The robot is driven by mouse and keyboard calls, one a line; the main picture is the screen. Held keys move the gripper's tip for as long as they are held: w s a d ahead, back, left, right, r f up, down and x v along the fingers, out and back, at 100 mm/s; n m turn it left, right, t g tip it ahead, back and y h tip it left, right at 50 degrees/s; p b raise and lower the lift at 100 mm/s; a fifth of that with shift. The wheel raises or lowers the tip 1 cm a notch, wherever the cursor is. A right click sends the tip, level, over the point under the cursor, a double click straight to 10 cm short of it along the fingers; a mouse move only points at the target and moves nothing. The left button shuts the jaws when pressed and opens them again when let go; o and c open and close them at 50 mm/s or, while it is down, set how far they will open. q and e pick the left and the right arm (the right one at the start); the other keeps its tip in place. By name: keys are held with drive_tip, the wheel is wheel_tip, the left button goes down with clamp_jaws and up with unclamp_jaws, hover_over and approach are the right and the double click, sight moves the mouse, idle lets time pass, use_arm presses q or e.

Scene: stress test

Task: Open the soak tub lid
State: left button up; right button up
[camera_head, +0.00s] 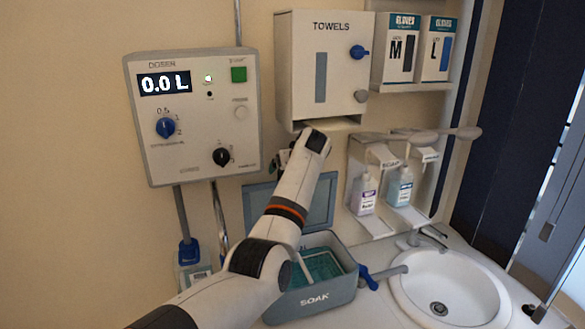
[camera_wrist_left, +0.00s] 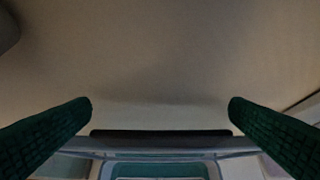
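The soak tub (camera_head: 318,300) is a grey box marked SOAK on the counter, with teal contents showing inside. Its lid (camera_head: 322,204) stands raised and nearly upright behind the tub, close to the wall. My left arm crosses in front of the tub and hides part of the lid. My left gripper (camera_wrist_left: 160,112) shows two green-padded fingers spread wide apart with nothing clamped between them. A dark bar and a framed teal panel lie just below the fingertips in the left wrist view; I cannot tell whether they touch. My right gripper is not in view.
A doser panel (camera_head: 195,115) reading 0.0 L hangs at left. A towel dispenser (camera_head: 322,65) is just above my left wrist. Soap bottles (camera_head: 365,193) on a rack and a white sink (camera_head: 450,285) are to the right. A blue-handled tap (camera_head: 368,278) sits at the tub's right side.

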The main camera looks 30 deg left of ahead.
use_arm(q)
drive_tip(key=b+v, duration=0.4)
drive_tip(key=v, duration=0.8)
drive_tip(key=shift+b, duration=0.3)
drive_tip(key=shift+f, duration=0.2)
